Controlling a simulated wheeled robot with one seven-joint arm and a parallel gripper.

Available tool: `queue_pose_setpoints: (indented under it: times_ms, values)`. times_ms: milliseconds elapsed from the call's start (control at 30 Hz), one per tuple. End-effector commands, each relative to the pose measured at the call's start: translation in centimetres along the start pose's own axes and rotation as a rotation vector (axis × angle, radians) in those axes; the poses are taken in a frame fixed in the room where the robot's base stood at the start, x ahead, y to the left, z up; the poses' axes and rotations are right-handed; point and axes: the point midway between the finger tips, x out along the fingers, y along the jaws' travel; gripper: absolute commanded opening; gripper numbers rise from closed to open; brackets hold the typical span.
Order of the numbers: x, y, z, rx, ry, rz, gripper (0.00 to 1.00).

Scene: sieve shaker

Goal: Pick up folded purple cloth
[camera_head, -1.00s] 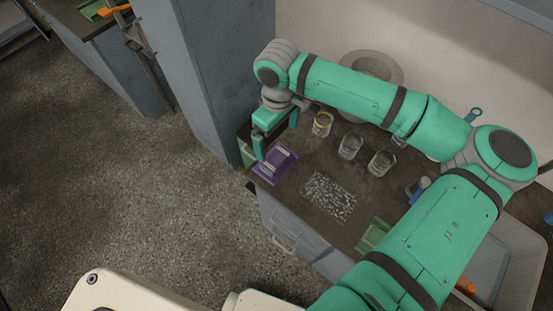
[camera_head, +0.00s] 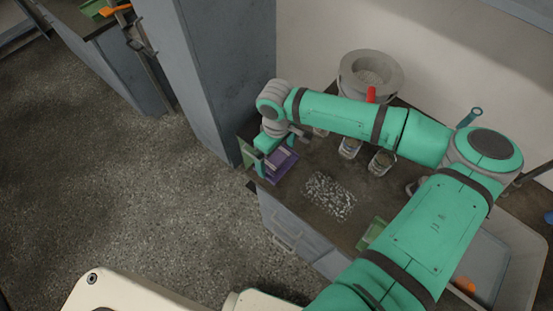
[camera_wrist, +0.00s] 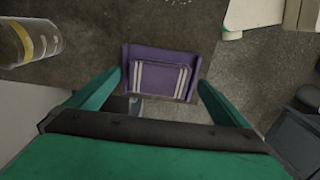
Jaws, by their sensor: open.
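The folded purple cloth (camera_head: 280,164) lies at the left end of the dark counter in the head view. It has pale stripes. In the wrist view the cloth (camera_wrist: 160,72) lies ahead of the fingers, near the middle. My gripper (camera_head: 260,168) is over the cloth's left part in the head view and hides some of it. In the wrist view my gripper (camera_wrist: 160,85) is open, with one green finger on each side of the cloth's near part. Nothing is held. I cannot tell whether the fingertips touch the cloth or counter.
Several glass jars, one of them here (camera_head: 381,163), stand behind on the counter (camera_head: 300,205). A speckled grey patch (camera_head: 329,197) lies right of the cloth. A grey round bowl-like device (camera_head: 370,75) stands at the back. A grey pillar (camera_head: 215,80) rises at the left.

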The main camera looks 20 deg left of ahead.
Motion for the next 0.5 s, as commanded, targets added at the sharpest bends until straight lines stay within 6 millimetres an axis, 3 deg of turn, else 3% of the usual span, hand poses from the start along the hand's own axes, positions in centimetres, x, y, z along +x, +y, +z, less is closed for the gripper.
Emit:
queue_pose_setpoints:
  times_ms: [100,133,300,500]
  values:
    - [-0.02,-0.01,-0.04,0.000,0.000,0.000,1.00]
    - [-0.03,-0.01,-0.04,-0.001,0.000,0.000,0.95]
    - [-0.04,-0.07,-0.11,-0.002,0.000,0.000,0.56]
    - [-0.05,-0.12,-0.19,-0.004,0.000,0.000,0.56]
